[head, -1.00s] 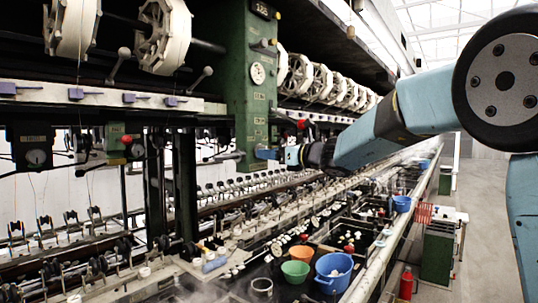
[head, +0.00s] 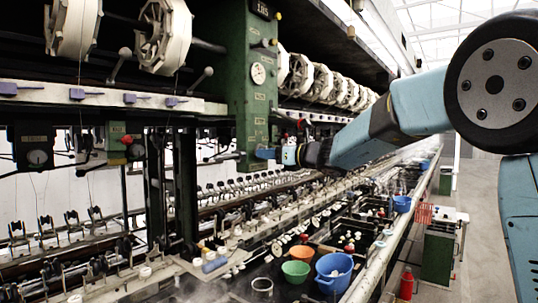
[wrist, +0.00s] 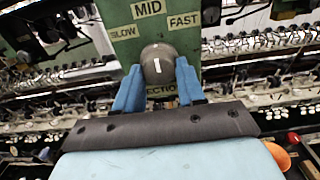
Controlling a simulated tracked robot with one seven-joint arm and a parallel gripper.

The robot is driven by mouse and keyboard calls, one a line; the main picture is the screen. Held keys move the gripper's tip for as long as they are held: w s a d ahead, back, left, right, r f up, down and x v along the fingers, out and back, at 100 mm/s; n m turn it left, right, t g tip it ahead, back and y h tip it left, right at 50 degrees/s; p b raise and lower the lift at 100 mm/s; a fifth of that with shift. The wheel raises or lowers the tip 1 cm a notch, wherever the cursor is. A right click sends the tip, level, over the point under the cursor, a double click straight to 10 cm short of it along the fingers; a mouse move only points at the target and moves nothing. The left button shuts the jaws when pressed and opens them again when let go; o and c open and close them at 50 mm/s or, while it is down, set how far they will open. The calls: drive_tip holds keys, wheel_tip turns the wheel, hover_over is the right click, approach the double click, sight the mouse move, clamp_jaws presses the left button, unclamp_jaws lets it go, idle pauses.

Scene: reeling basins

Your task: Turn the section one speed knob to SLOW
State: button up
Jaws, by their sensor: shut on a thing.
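The speed knob (wrist: 158,65) is a round dark grey knob on the green panel (wrist: 190,45) in the wrist view. Its white mark stands nearly upright, towards the MID label (wrist: 149,7). The SLOW label (wrist: 122,31) is to the upper left of the knob and the FAST label (wrist: 184,21) to the upper right. My gripper (wrist: 158,78) has its two blue fingers on either side of the knob and is shut on it. In the head view my gripper (head: 265,153) is at the lower part of the green column (head: 240,90), and the knob is hidden there. Lettering below the knob is partly covered by my fingers.
A dial gauge (head: 258,73) is higher on the column. Below are basins with a blue tub (head: 334,273), a green bowl (head: 295,271) and an orange bowl (head: 301,253). White reels (head: 163,35) hang above. The aisle floor (head: 485,205) at the right is open.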

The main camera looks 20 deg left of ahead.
drive_tip(key=shift+w+d, duration=0.1)
drive_tip(key=shift+c, duration=0.2)
drive_tip(key=n, duration=0.8)
drive_tip(key=shift+w+f+n, duration=0.1)
drive_tip(key=shift+n, duration=0.2)
idle(0.5)
drive_tip(key=o, duration=1.1)
drive_tip(key=shift+c, duration=0.2)
drive_tip(key=shift+d, duration=0.1)
drive_tip(key=v, duration=1.3)
drive_tip(key=shift+s+d, duration=0.25)
drive_tip(key=shift+d, duration=0.05)
drive_tip(key=shift+n, duration=0.3)
